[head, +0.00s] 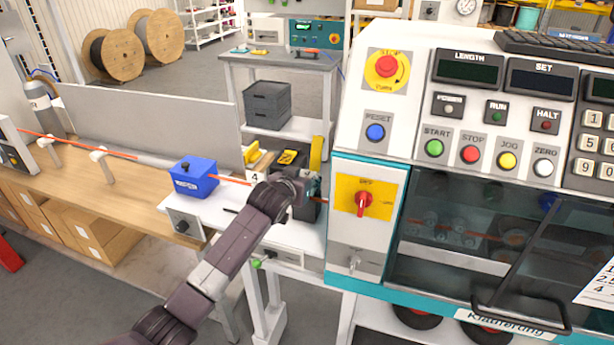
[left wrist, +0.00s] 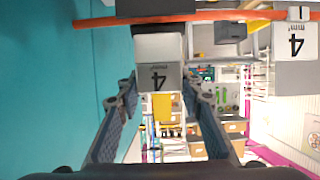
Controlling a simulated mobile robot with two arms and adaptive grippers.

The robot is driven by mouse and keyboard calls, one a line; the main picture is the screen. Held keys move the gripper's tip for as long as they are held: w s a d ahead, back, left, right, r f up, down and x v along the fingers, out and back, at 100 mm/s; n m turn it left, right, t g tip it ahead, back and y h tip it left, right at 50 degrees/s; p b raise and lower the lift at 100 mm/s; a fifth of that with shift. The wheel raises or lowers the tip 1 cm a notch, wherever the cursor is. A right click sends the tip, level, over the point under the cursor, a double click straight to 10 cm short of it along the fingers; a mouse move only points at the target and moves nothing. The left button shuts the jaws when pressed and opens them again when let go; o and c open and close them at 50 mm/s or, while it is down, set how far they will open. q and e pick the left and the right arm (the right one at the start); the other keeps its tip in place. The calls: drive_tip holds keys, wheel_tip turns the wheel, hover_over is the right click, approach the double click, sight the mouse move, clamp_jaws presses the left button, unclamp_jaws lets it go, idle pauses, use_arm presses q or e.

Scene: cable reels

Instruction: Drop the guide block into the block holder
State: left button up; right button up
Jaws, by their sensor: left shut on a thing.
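My left gripper (head: 302,188) is beside the left side of the machine, at the orange cable. In the head view my gripper mostly hides the block. A dark grey box (head: 309,210) shows partly behind the gripper. My right gripper is not in view.
The orange cable (head: 232,180) runs from the blue box (head: 194,181) towards the machine (head: 370,177). A white plate marked 4 (head: 254,177) and yellow parts (head: 287,157) lie near my gripper. A grey panel (head: 150,122) stands behind the wooden bench.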

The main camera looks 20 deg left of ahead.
use_arm(q)
drive_tip(key=shift+f+b, duration=1.2)
drive_tip(key=shift+f, duration=1)
drive_tip(key=o, duration=1.3)
drive_tip(key=shift+s, duration=0.15)
